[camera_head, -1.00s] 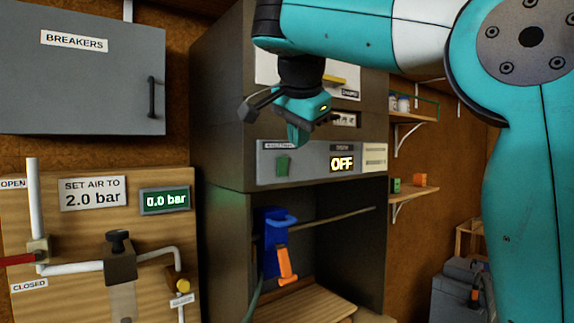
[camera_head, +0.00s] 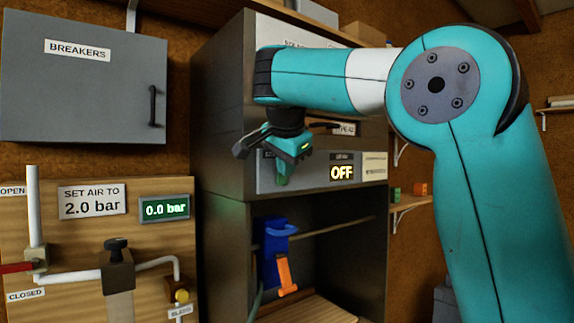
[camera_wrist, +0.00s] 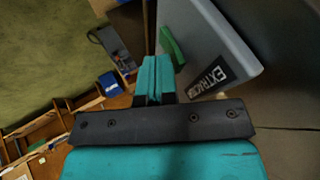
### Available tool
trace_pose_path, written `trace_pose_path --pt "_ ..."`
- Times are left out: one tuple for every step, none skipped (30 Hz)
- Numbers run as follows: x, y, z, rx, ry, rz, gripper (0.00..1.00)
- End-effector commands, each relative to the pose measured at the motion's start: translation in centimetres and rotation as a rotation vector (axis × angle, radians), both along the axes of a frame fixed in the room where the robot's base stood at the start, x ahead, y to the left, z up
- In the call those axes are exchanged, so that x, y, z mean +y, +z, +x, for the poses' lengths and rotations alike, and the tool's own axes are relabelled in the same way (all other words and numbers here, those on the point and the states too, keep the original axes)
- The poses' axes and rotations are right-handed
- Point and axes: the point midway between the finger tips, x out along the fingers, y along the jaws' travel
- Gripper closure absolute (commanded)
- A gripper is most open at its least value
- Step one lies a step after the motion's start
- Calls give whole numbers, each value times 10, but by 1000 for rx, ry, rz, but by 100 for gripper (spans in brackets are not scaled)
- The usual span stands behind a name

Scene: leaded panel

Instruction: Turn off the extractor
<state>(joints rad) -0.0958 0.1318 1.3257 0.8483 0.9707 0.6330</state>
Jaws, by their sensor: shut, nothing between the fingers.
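The extractor panel (camera_head: 315,179) is a grey strip on the front of the dark cabinet. Its display (camera_head: 342,172) reads OFF. A green switch (camera_wrist: 172,47) shows on the panel in the wrist view, near a partly hidden label (camera_wrist: 209,76) beginning "EXTRAC". In the head view my gripper covers the switch area. My gripper (camera_head: 282,179) points down in front of the panel's left part, shut and empty. In the wrist view its closed teal fingers (camera_wrist: 155,64) are just left of the green switch. I cannot tell whether they touch it.
Below the panel is an open bay with a blue and orange tool (camera_head: 274,248) and a rod. A shelf (camera_head: 410,202) is on the right.

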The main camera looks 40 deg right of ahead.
Motion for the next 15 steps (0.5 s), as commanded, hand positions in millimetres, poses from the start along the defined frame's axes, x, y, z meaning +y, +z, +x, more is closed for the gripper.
trace_pose_path --pt "0 1 0 2 0 0 100" --pt "0 1 0 5 0 0 100" --pt "0 3 1 10 0 -1 100" --pt "0 4 2 15 0 -1 100" --pt "0 5 2 22 0 -1 100" --pt "0 6 4 35 0 -1 100" --pt "0 7 5 45 0 -2 100" --pt "0 8 6 55 0 -2 100" --pt "0 4 6 58 0 -2 100" --pt "0 2 6 56 0 -2 100" --pt "0 2 6 55 0 -2 100" --pt "0 2 6 55 0 -2 100" --pt "0 1 6 55 0 -2 100" --pt "0 2 6 54 1 -2 100" --pt "0 2 6 54 1 -2 100"
